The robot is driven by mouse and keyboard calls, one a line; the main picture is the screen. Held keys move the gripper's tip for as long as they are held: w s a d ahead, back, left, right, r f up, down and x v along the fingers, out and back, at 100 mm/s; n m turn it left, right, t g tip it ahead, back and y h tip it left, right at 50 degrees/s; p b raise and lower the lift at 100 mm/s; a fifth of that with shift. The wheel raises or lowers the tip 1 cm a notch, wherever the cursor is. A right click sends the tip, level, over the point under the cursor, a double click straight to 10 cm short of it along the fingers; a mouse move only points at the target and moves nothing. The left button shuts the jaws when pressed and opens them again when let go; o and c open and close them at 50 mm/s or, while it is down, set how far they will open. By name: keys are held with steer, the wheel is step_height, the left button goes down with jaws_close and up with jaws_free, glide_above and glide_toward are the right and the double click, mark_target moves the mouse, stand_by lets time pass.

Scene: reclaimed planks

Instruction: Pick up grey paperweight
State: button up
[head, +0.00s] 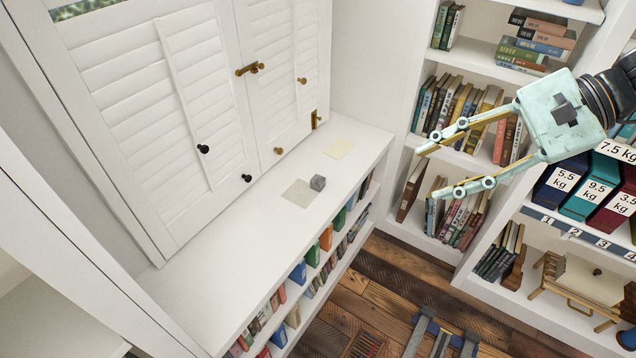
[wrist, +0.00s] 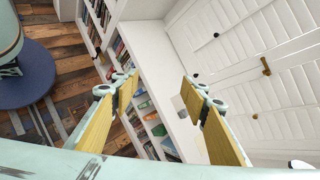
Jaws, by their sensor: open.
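The grey paperweight (head: 318,183) is a small cube on the white window-side shelf top (head: 235,240), at the corner of a pale grey sheet (head: 299,193). My gripper (head: 432,172) is open and empty, raised in front of the bookcase, to the right of the paperweight and well apart from it. In the wrist view my gripper (wrist: 160,90) shows two spread fingers with yellowish pads, with the white shelf top between and beyond them.
A cream sheet (head: 339,149) lies behind the paperweight. White louvred shutters (head: 190,90) with knobs rise behind the shelf top. Books fill the low shelves below and the bookcase (head: 400,120) at right. Weight-labelled binders (head: 596,186) stand far right. The shelf top's near part is clear.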

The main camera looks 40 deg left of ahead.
steer(key=w+a+f+m+g+y+p, duration=0.1)
steer(key=w+a+f+m+y, duration=0.2)
steer(key=w+a+f, duration=0.45)
steer(key=w+a+f+m+y+p, duration=0.1)
steer(key=w+a+f+m+y, duration=0.3)
steer(key=a+f, duration=0.6)
steer(key=m+t+y+p, duration=0.2)
steer(key=m+t, duration=0.2)
steer(key=m, duration=0.1)
glide_toward(323, 181)
steer(key=d, duration=0.2)
steer(key=shift+w+a+f, duration=0.15)
steer(key=shift+a, duration=0.05)
steer(key=shift+s+a+b, duration=0.1)
steer(key=shift+s+a, duration=0.05)
steer(key=shift+a, duration=1.25)
steer(key=shift+s+a+b, duration=0.1)
steer(key=shift+s+a, duration=0.1)
steer(key=shift+a, duration=1.25)
steer(key=shift+s+a+b, duration=0.1)
steer(key=shift+s+a, duration=0.05)
steer(key=shift+a, duration=1.25)
steer(key=shift+a, duration=0.1)
steer(key=shift+s+a+b, duration=0.15)
steer(key=shift+a+b, duration=0.05)
steer(key=shift+a, duration=1.05)
steer(key=shift+s+a+b, duration=0.15)
steer(key=shift+a+b, duration=0.05)
steer(key=shift+a, duration=1.05)
